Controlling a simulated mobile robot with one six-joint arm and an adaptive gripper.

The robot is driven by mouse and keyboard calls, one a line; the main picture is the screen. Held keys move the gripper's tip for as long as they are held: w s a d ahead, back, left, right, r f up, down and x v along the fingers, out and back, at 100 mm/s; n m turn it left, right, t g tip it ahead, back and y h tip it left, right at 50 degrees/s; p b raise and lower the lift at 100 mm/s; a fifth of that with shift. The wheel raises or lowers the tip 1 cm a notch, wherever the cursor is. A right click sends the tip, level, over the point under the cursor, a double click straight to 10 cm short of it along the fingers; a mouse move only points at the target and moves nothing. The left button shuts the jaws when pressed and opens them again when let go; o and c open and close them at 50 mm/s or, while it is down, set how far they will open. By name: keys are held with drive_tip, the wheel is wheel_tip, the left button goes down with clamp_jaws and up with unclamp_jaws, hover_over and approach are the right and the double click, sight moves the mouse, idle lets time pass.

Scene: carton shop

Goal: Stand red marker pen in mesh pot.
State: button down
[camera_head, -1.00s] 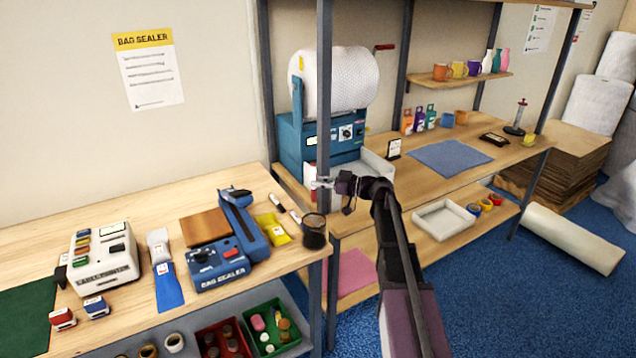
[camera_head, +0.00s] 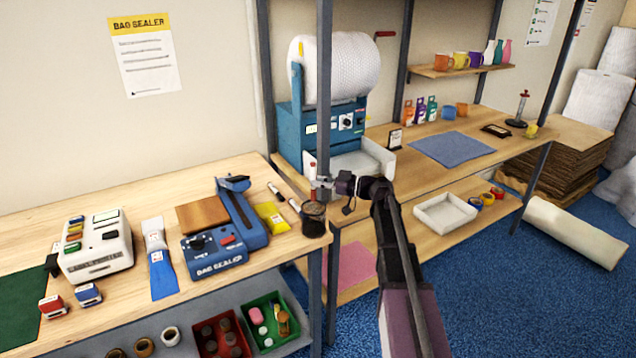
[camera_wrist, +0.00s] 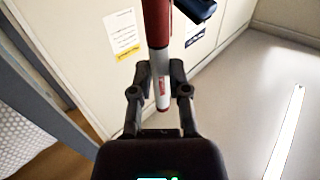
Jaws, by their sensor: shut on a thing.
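My gripper (camera_wrist: 160,90) is shut on the red marker pen (camera_wrist: 157,22), which has a red upper part and a white lower part between the fingers in the wrist view. In the head view my gripper (camera_head: 324,187) is just above and slightly right of the dark mesh pot (camera_head: 314,222). The pot stands near the right front corner of the left table. The pen is too small to make out clearly in the head view. The inside of the pot cannot be seen in the wrist view.
Two pens (camera_head: 274,190) (camera_head: 295,204) and a yellow packet (camera_head: 271,216) lie left of the pot. The blue bag sealer (camera_head: 215,256) stands farther left. A grey shelf post (camera_head: 323,100) rises right behind my gripper. A white tray (camera_head: 445,214) lies on the lower shelf.

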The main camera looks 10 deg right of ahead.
drive_tip(key=shift+f+b, duration=3.55)
drive_tip(key=shift+f, duration=0.2)
drive_tip(key=c, duration=0.5)
unclamp_jaws()
drive_tip(key=shift+c, duration=0.2)
drive_tip(key=v, duration=1.2)
